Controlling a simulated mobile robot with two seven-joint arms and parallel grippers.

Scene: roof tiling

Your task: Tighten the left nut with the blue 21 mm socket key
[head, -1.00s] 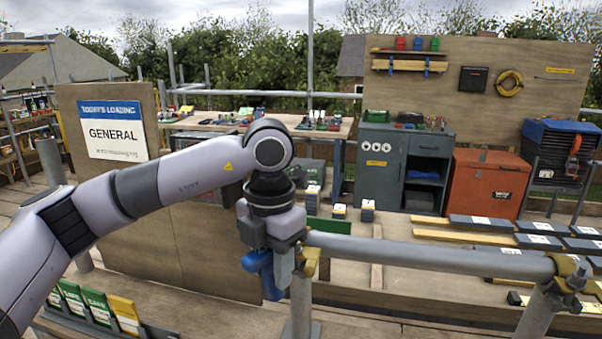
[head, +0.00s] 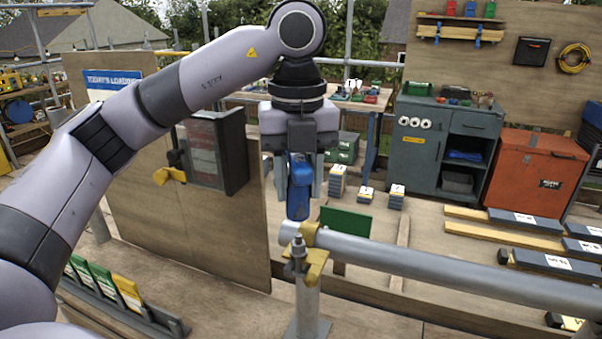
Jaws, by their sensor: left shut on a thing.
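My left gripper (head: 297,190) is shut on the blue socket key (head: 299,188). The key hangs roughly upright, its lower end pointing down. The left nut (head: 298,241) is a small grey part on an upright bolt at the yellow clamp (head: 316,262). In the picture the key's lower end is just above the nut with a small gap; the exact depth between them is hard to tell. The clamp sits at the left end of the grey tube (head: 430,268), over a post. My right gripper is not in view.
A plywood board (head: 130,190) carrying a sign and a dark case (head: 215,150) stands behind my left arm. Green and yellow cards (head: 100,282) stand in a rack at lower left. A grey cabinet (head: 447,150) and an orange chest (head: 538,175) stand at the back right.

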